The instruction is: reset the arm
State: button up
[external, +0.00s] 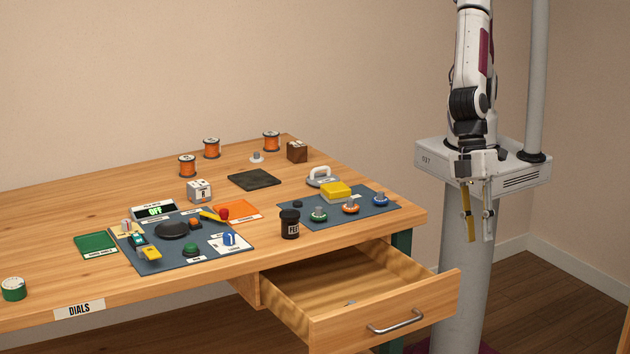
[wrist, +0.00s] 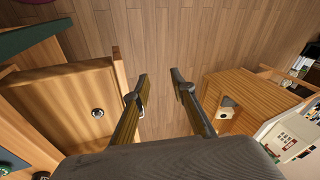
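My gripper (external: 478,238) hangs pointing down beside the right end of the wooden table, in front of my base. Its two fingers are apart with nothing between them. In the wrist view the open fingers (wrist: 160,78) stand over bare wooden floor. My arm is folded above its base at the upper right of the external view.
The table's drawer (external: 345,280) is pulled out near my gripper, with a small round item (wrist: 97,113) inside. Blue mats (external: 365,218) hold knobs and dials. A wooden cabinet (wrist: 250,97) stands right in the wrist view. The floor between is clear.

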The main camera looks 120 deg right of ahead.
jog(key=s+d+r+t+h, duration=0.1)
jog(key=s+d+r, duration=0.3)
jog(key=d, duration=1)
jog(key=s+d+r+m+t+h, duration=0.1)
jog(key=s+d+r, duration=0.4)
jog(key=d+r, duration=0.6)
jog(key=s+d+r+m+t+h, duration=0.1)
jog(key=s+d+r, duration=0.4)
jog(key=d, duration=1.2)
jog(key=shift+s+d+r+t+h, duration=0.15)
jog(key=shift+r+t+h, duration=0.45)
jog(key=shift+r, duration=0.9)
